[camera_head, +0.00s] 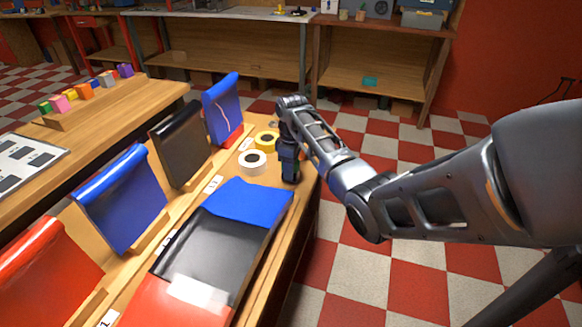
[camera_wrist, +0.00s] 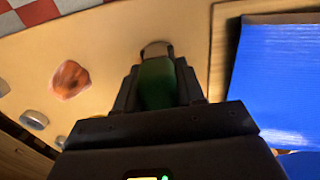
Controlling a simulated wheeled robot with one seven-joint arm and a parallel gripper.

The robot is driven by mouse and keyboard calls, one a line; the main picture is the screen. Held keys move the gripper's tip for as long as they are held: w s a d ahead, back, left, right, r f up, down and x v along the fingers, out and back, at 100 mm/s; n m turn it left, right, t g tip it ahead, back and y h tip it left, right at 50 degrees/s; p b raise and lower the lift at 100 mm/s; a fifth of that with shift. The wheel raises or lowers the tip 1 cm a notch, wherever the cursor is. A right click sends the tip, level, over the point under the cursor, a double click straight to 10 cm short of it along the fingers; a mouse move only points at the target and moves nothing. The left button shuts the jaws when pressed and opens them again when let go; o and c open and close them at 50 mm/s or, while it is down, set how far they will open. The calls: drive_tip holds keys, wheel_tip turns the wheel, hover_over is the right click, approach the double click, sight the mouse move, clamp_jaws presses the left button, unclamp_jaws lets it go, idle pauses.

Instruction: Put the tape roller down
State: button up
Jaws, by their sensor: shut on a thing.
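My gripper (camera_head: 290,177) points down at the far right end of the workbench, close above or at its wooden top; contact cannot be told. In the wrist view my gripper (camera_wrist: 158,92) is shut on a dark green thing, which I take to be the tape roller (camera_wrist: 157,82). Only part of it shows between the dark fingers, and a pale rounded end sticks out past them.
A white tape roll (camera_head: 252,161) and a yellow tape roll (camera_head: 266,140) lie left of my gripper. A blue panel (camera_head: 240,200) lies in front. An orange-red piece (camera_wrist: 70,78) lies on bare wood. An upright blue panel (camera_head: 222,108) stands behind.

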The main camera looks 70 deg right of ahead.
drive_tip(key=shift+f, duration=0.15)
drive_tip(key=o, duration=1.1)
wheel_tip(320, 180, up, 12)
drive_tip(key=shift+r, duration=0.15)
idle(0.5)
